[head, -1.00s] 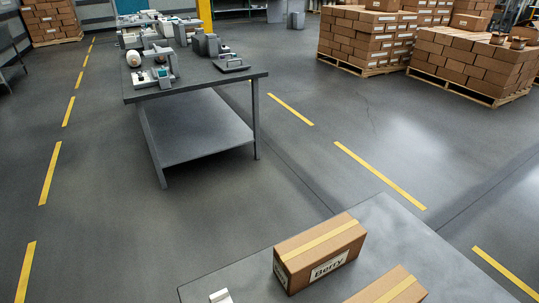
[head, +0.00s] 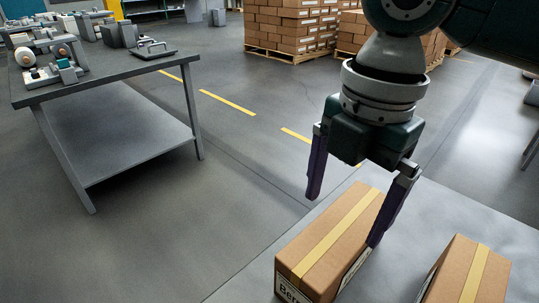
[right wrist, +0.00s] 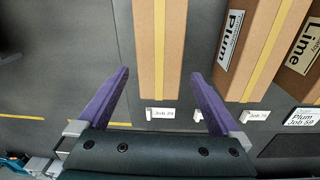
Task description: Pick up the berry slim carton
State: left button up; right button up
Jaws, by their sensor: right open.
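The berry slim carton (head: 316,243) is a long brown box with yellow tape along its top and a white label, partly cut off, reading "Ber". It lies on the grey table in the lower middle of the head view. In the right wrist view the carton (right wrist: 160,45) runs away from me between the fingers. My right gripper (head: 343,220) is open over the carton, with one purple finger towards each long side. In the right wrist view the gripper (right wrist: 158,74) shows gaps on both sides of it. My left gripper is not in view.
A second taped carton (head: 462,272) lies to the right. The right wrist view shows a Plum carton (right wrist: 262,45), a Lime carton (right wrist: 300,75) and small job cards (right wrist: 174,114). A workbench (head: 110,75) with equipment stands at the left; stacked pallets (head: 290,28) are behind.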

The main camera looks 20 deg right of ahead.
aim_at(348, 223)
jog(key=d, duration=0.1)
jog(key=w+d+b, duration=0.1)
jog(key=d, duration=0.1)
jog(key=shift+w+f+n, duration=0.15)
jog(key=shift+f+n, duration=0.05)
jog(key=shift+n, duration=0.2)
jog(key=shift+d+f, duration=0.1)
jog(key=shift+d, duration=0.05)
notch_tip(348, 223, down, 4)
jog(key=shift+f+b, duration=0.15)
jog(key=shift+b, duration=0.55)
jog(key=f+b, duration=0.1)
jog(key=f, duration=0.1)
jog(key=a+f, duration=0.1)
jog(key=f, duration=0.2)
jog(key=shift+b, duration=0.35)
jog(key=c, duration=1.4)
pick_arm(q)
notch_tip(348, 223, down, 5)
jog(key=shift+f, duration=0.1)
pick_arm(e)
jog(key=shift+c, duration=0.8)
jog(key=shift+r, duration=0.1)
